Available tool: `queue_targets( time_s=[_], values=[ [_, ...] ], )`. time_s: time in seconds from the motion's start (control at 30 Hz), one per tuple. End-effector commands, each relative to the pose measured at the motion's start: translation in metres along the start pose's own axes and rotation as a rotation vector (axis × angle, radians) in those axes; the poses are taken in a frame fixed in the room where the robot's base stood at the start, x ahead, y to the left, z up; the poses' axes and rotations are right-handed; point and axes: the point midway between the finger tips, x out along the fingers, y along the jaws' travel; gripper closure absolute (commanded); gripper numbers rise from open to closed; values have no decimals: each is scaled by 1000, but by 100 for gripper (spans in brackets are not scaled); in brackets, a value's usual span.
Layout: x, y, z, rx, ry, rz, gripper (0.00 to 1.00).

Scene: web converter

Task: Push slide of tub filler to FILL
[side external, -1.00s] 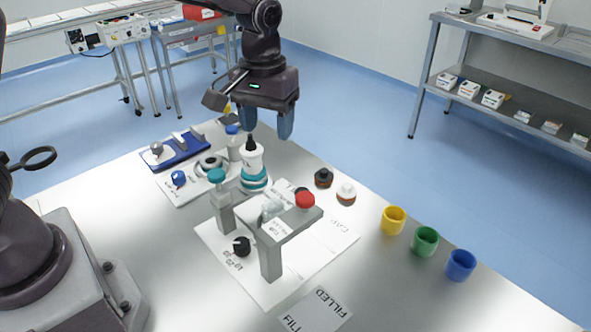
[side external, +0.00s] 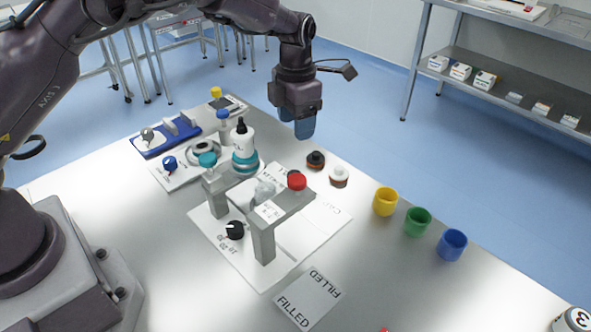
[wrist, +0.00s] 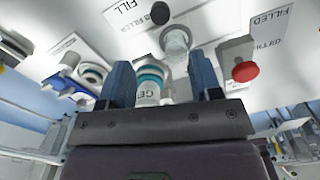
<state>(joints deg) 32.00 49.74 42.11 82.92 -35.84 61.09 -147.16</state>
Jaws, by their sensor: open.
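The tub filler stands mid-table on a white printed sheet (side external: 318,222). I cannot tell which part is the slide. A white bottle (side external: 243,142) with a teal band stands behind it. My gripper (side external: 305,128) is empty above the table's far edge, behind the filler. In the wrist view its fingers (wrist: 162,78) are apart, with the bottle (wrist: 150,84) visible beyond, between them.
Yellow (side external: 385,201), green (side external: 418,221) and blue (side external: 452,244) cups line the right. A FILLED card (side external: 308,298) lies in front. A blue device (side external: 166,137) stands at back left.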

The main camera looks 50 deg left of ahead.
Motion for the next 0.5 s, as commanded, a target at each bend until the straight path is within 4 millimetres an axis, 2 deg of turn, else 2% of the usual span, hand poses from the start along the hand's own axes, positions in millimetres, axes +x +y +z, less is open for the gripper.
queue_targets(
  time_s=[0.17,0.5],
  values=[
    [19,0,-1,-11,5,1,42],
    [89,1,-2,-8,6,1,42]
  ],
)
